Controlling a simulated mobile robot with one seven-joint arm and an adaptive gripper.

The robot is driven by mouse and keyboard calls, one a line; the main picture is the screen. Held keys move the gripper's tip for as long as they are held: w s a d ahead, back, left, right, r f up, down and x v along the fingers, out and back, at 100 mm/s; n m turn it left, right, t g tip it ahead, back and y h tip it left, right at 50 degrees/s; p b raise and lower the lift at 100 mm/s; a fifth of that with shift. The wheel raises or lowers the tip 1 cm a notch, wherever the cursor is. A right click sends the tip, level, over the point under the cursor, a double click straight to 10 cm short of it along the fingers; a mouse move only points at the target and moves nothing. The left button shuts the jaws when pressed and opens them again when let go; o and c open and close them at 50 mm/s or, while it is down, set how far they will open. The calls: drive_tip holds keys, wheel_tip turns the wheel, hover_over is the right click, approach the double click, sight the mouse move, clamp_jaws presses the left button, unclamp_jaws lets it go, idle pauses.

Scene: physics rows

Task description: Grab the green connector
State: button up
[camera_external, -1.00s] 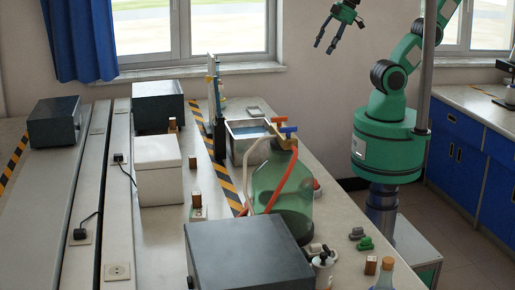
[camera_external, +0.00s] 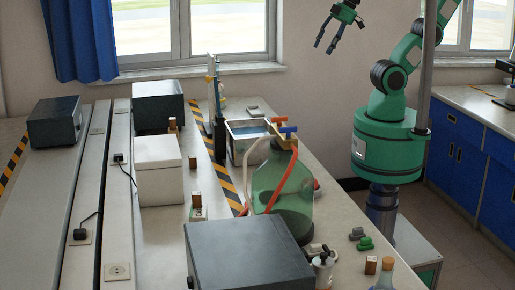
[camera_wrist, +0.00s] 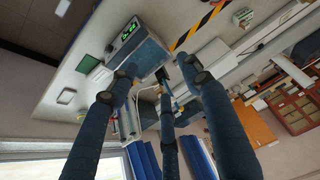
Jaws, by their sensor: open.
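A small green piece (camera_external: 365,243), which looks like the green connector, lies on the right part of the bench in the external view, beside a similar grey-green piece (camera_external: 356,233). In the wrist view my gripper's dark fingers (camera_wrist: 152,84) are apart. A small green item (camera_wrist: 87,64) shows on the pale surface there; I cannot tell if it is the connector.
A green glass bottle (camera_external: 287,188) with red tubing stands mid-bench, near a metal tray (camera_external: 235,149). The air around my gripper is free.

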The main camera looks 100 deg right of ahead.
drive_tip(key=shift+o, duration=0.5)
drive_tip(key=w+a+g+y+b, duration=0.1)
drive_tip(key=w+a+g, duration=0.1)
drive_tip(key=w+a, duration=1)
drive_tip(key=w+a+f+g+b, duration=0.1)
drive_tip(key=w+a+f, duration=0.25)
drive_tip(key=a, duration=0.55)
drive_tip(key=w+a+f, duration=0.3)
drive_tip(key=w+a, duration=0.1)
drive_tip(key=a, duration=0.6)
drive_tip(key=a+f+g, duration=0.1)
drive_tip(key=a+f, duration=0.5)
drive_tip(key=a, duration=0.3)
drive_tip(key=a+f+g, duration=0.1)
drive_tip(key=a+f, duration=0.4)
drive_tip(key=a, duration=0.4)
drive_tip(key=s+a+f, duration=0.4)
drive_tip(key=a+f, duration=0.4)
drive_tip(key=a, duration=0.1)
drive_tip(key=s+a+f+h+b, duration=0.1)
drive_tip(key=s+a+f, duration=0.4)
drive_tip(key=a+f, duration=0.3)
drive_tip(key=shift+a+g, duration=0.3)
drive_tip(key=shift+a, duration=0.25)
drive_tip(key=shift+s+f+b, duration=0.1)
drive_tip(key=shift+f+b, duration=0.1)
drive_tip(key=shift+b, duration=0.1)
